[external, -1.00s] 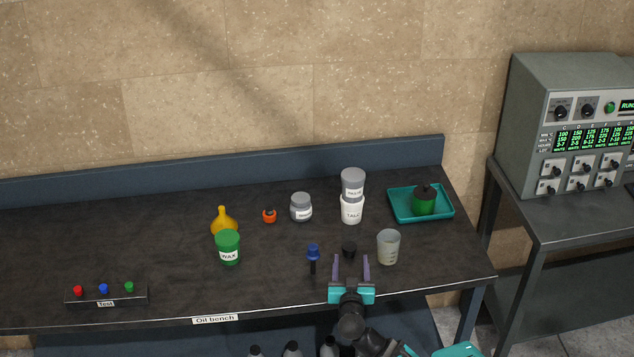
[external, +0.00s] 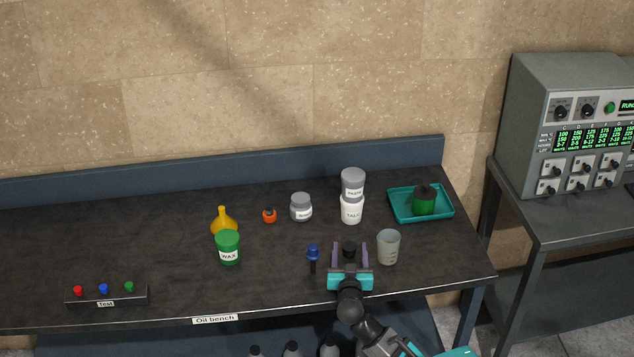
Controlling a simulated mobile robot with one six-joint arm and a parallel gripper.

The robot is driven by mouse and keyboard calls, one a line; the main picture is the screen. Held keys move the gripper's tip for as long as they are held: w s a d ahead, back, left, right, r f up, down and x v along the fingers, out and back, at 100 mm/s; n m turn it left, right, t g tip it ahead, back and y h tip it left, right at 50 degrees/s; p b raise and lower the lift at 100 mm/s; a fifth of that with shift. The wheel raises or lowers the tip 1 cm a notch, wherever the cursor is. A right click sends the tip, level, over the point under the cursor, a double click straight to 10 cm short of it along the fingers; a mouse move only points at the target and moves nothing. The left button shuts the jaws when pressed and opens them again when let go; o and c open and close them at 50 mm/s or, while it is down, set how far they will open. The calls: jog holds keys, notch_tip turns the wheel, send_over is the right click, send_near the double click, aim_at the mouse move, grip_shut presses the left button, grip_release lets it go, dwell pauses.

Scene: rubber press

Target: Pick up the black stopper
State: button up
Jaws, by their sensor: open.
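The black stopper (external: 349,248) stands on the dark bench top, left of the clear beaker. My gripper (external: 350,247) is open, with its two purple fingers on either side of the stopper. The fingers look apart from it, one to the left and one to the right. The lower part of the stopper is partly hidden by my gripper. Whether the fingers are level with it or above it I cannot tell.
A blue-topped dropper (external: 313,257) stands close left of my gripper and a beaker (external: 388,247) close right. Behind are stacked jars (external: 352,209), a grey jar (external: 301,208) and a teal tray (external: 398,215).

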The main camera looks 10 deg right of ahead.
jog(key=c, duration=1.1)
jog(key=shift+s+a+r+p, duration=0.1)
jog(key=shift+s+r+p, duration=0.35)
jog(key=shift+r, duration=0.1)
jog(key=s+r+p, duration=0.1)
jog(key=s+r, duration=0.1)
jog(key=s, duration=0.2)
jog(key=s+a+r+p, duration=0.1)
jog(key=s+r+p, duration=0.1)
jog(key=s, duration=0.2)
jog(key=s+a+r+p, duration=0.1)
jog(key=s+r+p, duration=0.1)
jog(key=s+r, duration=0.1)
jog(key=shift+v, duration=0.95)
jog(key=shift+f, duration=0.1)
